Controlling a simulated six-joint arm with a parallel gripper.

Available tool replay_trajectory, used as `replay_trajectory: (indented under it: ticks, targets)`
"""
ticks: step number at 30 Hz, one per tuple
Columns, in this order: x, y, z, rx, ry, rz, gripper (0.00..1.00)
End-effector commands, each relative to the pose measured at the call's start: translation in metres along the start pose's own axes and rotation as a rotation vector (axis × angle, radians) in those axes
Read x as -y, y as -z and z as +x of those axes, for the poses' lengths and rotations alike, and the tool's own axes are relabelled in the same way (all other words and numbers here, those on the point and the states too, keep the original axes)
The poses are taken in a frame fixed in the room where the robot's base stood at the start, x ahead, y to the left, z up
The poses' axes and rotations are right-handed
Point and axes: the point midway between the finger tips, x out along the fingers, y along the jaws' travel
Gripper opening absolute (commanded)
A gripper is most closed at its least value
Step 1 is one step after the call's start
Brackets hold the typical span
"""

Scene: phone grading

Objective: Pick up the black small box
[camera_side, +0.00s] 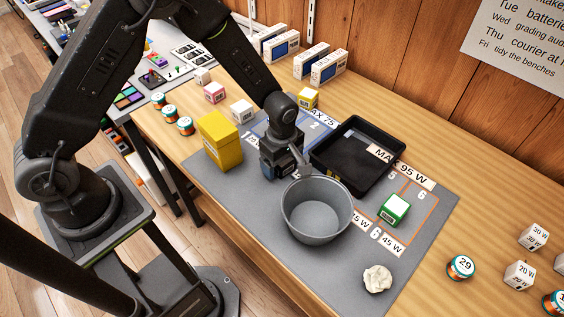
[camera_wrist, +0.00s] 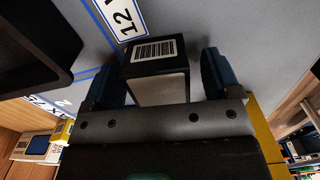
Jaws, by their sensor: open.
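The black small box (camera_wrist: 152,68) shows in the wrist view, with a white barcode label on its black face and a pale side toward me. My gripper (camera_wrist: 160,78) is open, with one blue-padded finger on each side of the box. A narrow gap shows on both sides; I cannot tell if either finger touches it. In the side view my gripper (camera_side: 283,168) is low over the grey mat, between the yellow box and the grey bucket. There the black box is mostly or wholly hidden by the gripper.
A grey bucket (camera_side: 317,232) stands close to the right of my gripper, and a black tray (camera_side: 318,152) lies behind it. A tall yellow box (camera_side: 222,145) stands to the left. A green box (camera_side: 395,208) and crumpled paper (camera_side: 377,279) lie on the mat (camera_side: 425,240).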

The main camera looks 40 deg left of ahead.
Motion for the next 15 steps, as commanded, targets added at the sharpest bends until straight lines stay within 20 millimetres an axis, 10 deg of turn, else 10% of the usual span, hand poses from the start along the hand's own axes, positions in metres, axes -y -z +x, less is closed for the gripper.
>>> replay_trajectory:
  ticks: [8, 15]
  targets:
    - [-0.0005, -0.0001, 0.0039, 0.000, -0.002, 0.000, 0.83]
    - [-0.0004, -0.0001, 0.0037, 0.000, -0.001, 0.000, 0.61]
